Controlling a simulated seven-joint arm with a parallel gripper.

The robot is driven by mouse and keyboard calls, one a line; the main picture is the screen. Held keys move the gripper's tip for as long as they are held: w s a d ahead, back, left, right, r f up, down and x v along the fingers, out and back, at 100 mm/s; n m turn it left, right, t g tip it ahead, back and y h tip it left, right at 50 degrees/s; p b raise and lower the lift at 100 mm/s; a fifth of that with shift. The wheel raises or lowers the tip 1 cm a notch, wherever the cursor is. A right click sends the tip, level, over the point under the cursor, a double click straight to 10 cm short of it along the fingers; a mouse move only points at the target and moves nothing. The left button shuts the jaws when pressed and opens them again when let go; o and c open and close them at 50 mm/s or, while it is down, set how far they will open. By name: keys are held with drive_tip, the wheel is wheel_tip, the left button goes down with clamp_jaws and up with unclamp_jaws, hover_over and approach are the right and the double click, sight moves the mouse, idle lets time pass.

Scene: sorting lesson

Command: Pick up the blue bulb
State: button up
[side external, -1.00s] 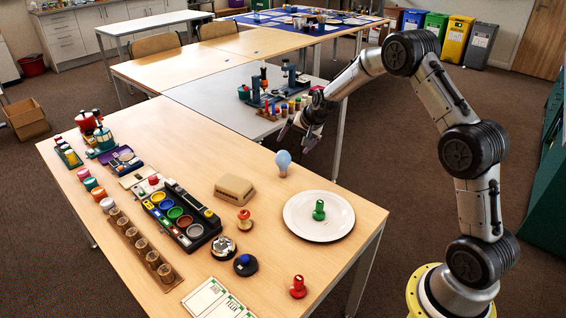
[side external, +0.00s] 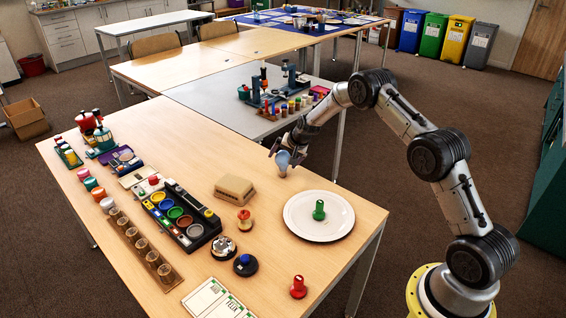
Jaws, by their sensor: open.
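The pale blue bulb (side external: 283,162) stands upright on the wooden table, behind the white plate and right of a tan block. My gripper (side external: 286,154) is at the bulb, with its open fingers on either side of the bulb's upper part. The fingers hide some of the bulb, and I cannot tell whether they touch it.
The white plate (side external: 292,226) with a green peg-like piece (side external: 319,210) on it lies in front of the bulb. The tan block (side external: 234,189) is to the left. A red piece (side external: 298,287) stands near the front edge. A black tray with coloured cups (side external: 178,214) lies further left.

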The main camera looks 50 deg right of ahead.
drive_tip(key=shift+x, duration=0.75)
drive_tip(key=c, duration=1)
drive_tip(key=shift+r, duration=0.1)
